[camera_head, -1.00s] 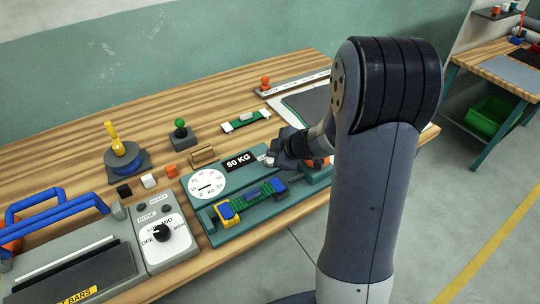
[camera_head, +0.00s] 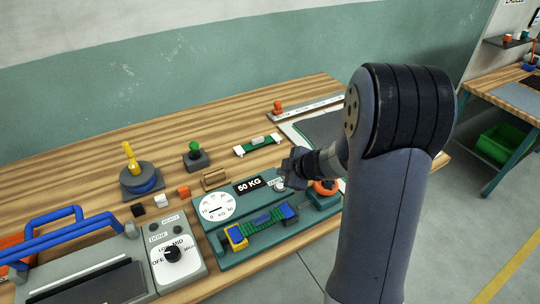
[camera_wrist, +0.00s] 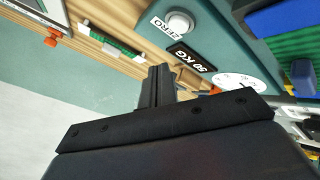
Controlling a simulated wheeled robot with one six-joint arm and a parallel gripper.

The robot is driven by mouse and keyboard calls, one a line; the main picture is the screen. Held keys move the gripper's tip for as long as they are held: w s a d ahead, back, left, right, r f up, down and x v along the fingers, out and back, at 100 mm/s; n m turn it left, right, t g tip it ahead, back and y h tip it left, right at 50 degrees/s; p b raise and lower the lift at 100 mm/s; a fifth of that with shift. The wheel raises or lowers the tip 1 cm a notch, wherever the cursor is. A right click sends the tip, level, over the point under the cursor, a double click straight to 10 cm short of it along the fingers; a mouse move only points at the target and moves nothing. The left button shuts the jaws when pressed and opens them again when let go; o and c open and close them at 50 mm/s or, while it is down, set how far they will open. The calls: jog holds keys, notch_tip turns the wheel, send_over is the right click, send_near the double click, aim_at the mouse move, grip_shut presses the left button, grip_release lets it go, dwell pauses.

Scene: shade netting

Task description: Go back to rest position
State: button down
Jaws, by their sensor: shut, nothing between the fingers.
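My gripper (camera_head: 291,172) is at the end of my arm, over the right part of the teal tester (camera_head: 240,248). Its dark fingers (camera_wrist: 158,86) are together and empty in the wrist view. The tester's ZERO button (camera_head: 279,185) is just left of and below the gripper in the head view; in the wrist view the white button (camera_wrist: 179,22) shows clear of the fingers. A green strip (camera_head: 263,220) lies on the tester between a yellow-and-blue clamp (camera_head: 236,237) and a blue one. A round dial (camera_head: 217,207) and a 50 KG plate (camera_head: 248,185) are behind it.
A grey control box (camera_head: 181,276) with a knob and a blue-handled device (camera_head: 60,220) are at left. Bare wood lies along the back.

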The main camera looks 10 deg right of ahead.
jog(key=shift+f+b, duration=0.55)
jog(key=shift+w+b, duration=0.1)
jog(key=shift+b, duration=0.8)
jog(key=shift+b, duration=0.85)
notch_tip(320, 180, up, 6)
jog(key=p, duration=0.8)
jog(key=shift+r, duration=0.2)
notch_tip(320, 180, down, 6)
jog(key=b, duration=0.7)
jog(key=shift+b, duration=0.4)
jog(key=shift+r+p, duration=0.25)
jog(key=shift+p, duration=1.5)
